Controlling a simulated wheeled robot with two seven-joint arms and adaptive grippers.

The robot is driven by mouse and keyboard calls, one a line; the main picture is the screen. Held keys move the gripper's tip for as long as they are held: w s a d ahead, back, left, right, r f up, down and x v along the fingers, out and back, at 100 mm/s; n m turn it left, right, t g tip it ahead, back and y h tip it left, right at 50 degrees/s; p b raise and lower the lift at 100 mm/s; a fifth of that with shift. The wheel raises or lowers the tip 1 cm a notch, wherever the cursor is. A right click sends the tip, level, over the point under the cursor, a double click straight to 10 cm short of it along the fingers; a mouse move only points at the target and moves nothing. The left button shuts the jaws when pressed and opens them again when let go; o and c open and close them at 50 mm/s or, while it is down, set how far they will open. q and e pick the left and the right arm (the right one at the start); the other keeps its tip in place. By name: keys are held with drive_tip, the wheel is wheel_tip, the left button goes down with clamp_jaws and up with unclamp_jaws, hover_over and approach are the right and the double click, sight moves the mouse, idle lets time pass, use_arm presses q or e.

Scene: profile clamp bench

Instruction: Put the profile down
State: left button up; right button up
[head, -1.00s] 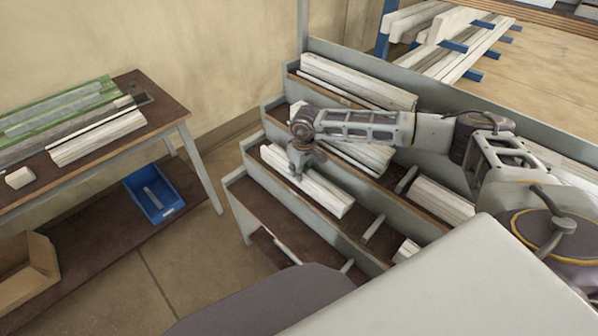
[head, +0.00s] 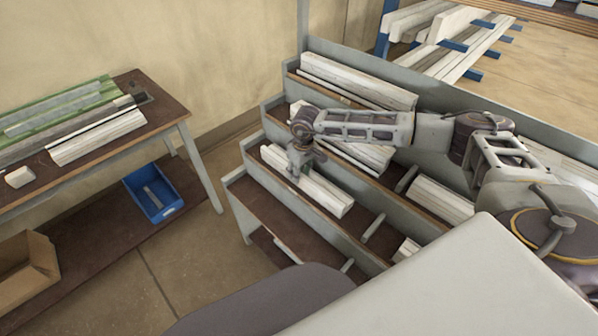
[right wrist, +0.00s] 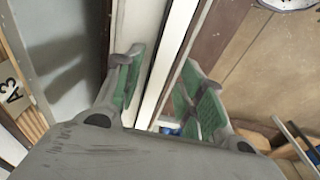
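A pale profile (head: 326,195) lies lengthwise in a front tier of the grey stepped rack (head: 300,213), and looks to be resting there. My right gripper (head: 296,174) points down over its far left part. In the right wrist view, the green-padded fingers of this gripper (right wrist: 160,85) stand apart, one on each side of a white profile (right wrist: 150,45). The pads look clear of it, though contact low down is hidden. My left gripper is not in view.
Other pale profiles (head: 358,82) lie in the upper tiers, between grey dividers (head: 407,179). At left stands a bench (head: 170,108) with profiles and a green fixture (head: 62,108). A blue bin (head: 153,193) and a cardboard box (head: 27,268) sit below.

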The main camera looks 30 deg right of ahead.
drive_tip(key=shift+r, duration=0.15)
wheel_tip(320, 180, up, 12)
drive_tip(key=s, duration=0.1)
drive_tip(key=shift+s+d+b, duration=0.15)
drive_tip(key=shift+d+b, duration=0.05)
drive_tip(key=shift+b, duration=0.1)
idle(0.3)
